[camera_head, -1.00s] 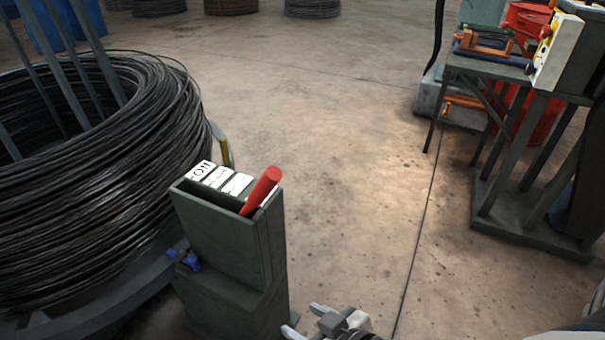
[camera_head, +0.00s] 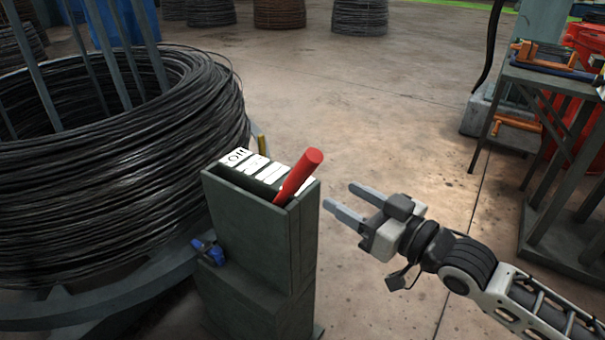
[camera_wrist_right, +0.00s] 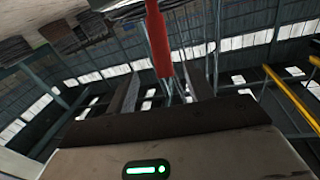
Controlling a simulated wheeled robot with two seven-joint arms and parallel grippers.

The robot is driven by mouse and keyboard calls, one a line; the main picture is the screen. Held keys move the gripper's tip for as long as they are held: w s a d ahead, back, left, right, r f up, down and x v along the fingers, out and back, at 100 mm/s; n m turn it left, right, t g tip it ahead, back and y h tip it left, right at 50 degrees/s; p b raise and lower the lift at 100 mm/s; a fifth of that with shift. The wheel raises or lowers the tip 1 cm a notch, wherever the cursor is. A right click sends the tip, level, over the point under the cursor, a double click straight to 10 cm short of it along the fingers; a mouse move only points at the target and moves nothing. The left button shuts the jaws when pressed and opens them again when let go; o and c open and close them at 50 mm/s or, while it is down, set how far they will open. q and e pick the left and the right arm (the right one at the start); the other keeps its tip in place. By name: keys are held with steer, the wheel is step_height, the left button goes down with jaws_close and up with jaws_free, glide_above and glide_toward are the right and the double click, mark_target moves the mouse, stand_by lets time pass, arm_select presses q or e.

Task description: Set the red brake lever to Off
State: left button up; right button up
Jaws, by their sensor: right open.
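The red brake lever (camera_head: 297,176) sticks up out of the slot of a dark green box on a post (camera_head: 262,245), tilted to the right in the head view. White label plates (camera_head: 254,166) lie on the box top, the left one seeming to read "Off". My right gripper (camera_head: 342,201) is open and empty, just right of the lever and apart from it, fingers pointing left towards the box. In the right wrist view the red lever (camera_wrist_right: 158,40) stands beyond and between the open fingers (camera_wrist_right: 164,90). My left gripper is not in view.
A large coil of black wire (camera_head: 120,140) fills the left, on a round base. A blue knob (camera_head: 208,250) sticks out of the post's left side. A metal table (camera_head: 545,78) with clamps stands at the right. The floor between is clear.

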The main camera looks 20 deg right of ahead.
mark_target(302, 171)
steer(key=x, duration=1.1)
steer(key=shift+b, duration=0.3)
jaws_close()
steer(key=shift+w+r, duration=0.1)
steer(key=shift+r, duration=0.05)
